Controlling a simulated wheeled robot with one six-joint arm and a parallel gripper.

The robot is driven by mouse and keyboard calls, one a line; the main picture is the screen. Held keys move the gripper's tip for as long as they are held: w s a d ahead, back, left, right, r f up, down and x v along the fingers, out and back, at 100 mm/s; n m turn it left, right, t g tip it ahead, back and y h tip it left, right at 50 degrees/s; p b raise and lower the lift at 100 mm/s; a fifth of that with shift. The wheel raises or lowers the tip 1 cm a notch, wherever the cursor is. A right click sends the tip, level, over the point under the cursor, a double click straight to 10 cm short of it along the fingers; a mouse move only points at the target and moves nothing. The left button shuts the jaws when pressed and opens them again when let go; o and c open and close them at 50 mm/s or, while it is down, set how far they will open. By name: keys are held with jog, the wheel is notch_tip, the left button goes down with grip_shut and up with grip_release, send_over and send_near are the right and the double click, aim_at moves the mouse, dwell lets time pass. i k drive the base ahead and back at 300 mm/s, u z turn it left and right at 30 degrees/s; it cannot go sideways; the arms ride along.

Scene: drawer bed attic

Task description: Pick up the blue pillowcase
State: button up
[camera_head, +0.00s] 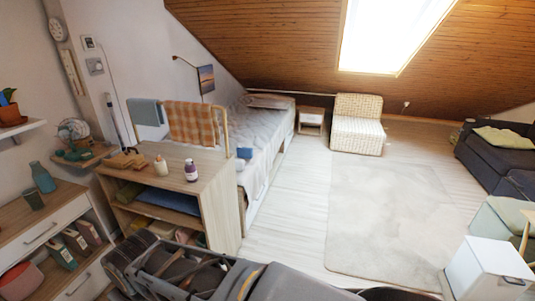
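A flat blue folded cloth (168,206) lies on the upper open shelf of the wooden cabinet (222,192); I cannot tell whether it is the pillowcase. A blue-grey cloth (145,112) hangs on a rail behind the cabinet, beside an orange checked cloth (194,122). A small blue item (244,153) shows at the bed's near end, partly behind the cabinet. My dark grey arm lies folded across the bottom edge, in front of the cabinet. I cannot make out its fingertips or anything held.
The cabinet top holds a dark bottle (191,170), a pale jar (161,166) and wooden pieces. A drawer unit (38,238) stands at left, the bed (270,135) behind. A white box (490,268) stands at right. The rug (385,215) and pale floor are clear.

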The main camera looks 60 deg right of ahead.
aim_at(244, 152)
jog(key=z, duration=1.75)
jog(key=k, duration=0.45)
jog(key=z, duration=0.9)
jog(key=i, duration=3.35)
jog(key=u, duration=1.35)
jog(key=i, duration=0.85)
jog(key=u, duration=1.05)
jog(key=i, duration=0.25)
jog(key=u, duration=0.3)
